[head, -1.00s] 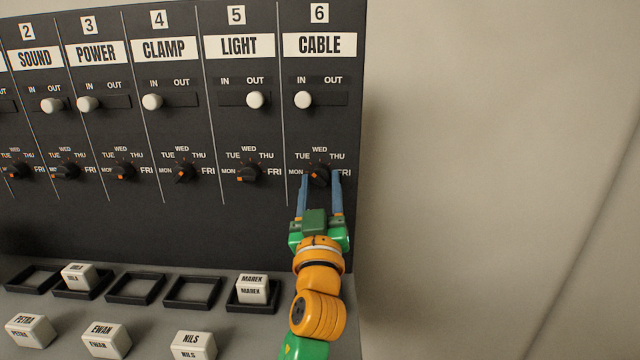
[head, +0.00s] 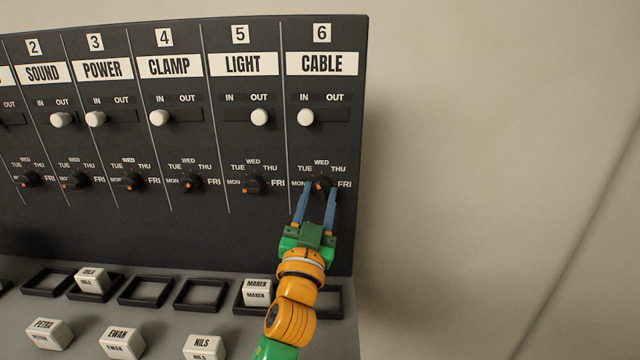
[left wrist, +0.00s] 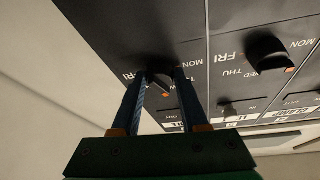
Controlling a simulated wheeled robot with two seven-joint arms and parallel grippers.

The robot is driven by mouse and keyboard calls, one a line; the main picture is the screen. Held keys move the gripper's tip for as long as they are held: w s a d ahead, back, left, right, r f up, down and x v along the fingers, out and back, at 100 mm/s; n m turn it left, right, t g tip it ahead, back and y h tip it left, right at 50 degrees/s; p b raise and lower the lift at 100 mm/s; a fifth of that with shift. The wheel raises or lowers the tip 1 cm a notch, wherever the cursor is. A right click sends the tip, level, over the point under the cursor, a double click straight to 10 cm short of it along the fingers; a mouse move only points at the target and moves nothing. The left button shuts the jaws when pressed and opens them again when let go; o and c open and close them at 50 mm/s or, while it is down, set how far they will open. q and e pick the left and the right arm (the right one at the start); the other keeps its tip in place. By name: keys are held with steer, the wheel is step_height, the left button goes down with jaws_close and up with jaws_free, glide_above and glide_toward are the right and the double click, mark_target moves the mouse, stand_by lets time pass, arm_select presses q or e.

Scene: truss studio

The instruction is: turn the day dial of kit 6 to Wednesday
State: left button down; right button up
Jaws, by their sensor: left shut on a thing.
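The day dial of kit 6 (head: 321,184) is a small black knob with an orange mark, under the CABLE label (head: 322,64) at the panel's right end. Day names MON to FRI run around it, with WED at the top. My left gripper (head: 320,187) comes from below, its blue fingers shut on the dial's two sides. The left wrist view also shows the dial (left wrist: 160,77) between the fingertips. The fingers partly cover the dial, and I cannot tell which day its mark points to. My right gripper is not in view.
The kit 5 dial (head: 254,184) is close on the left. The kit 6 slider knob (head: 305,117) sits at IN above. Name blocks such as MAREK (head: 256,292) and NILS (head: 203,346) are on the ledge below. Right of the panel is bare wall.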

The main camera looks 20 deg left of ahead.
arm_select(q)
steer(key=m+h+p, duration=0.1)
steer(key=m, duration=0.1)
steer(key=m+p, duration=0.1)
steer(key=p, duration=0.1)
steer(key=shift+a+r+m+h, duration=0.1)
steer(key=shift+r+m+h, duration=0.2)
steer(key=shift+m+h, duration=0.1)
steer(key=shift+f+m+g+h+p, duration=0.15)
steer(key=shift+m+g+h+p, duration=0.25)
steer(key=shift+m+p, duration=0.45)
steer(key=shift+c, duration=2.2)
jaws_free()
steer(key=shift+s, duration=0.1)
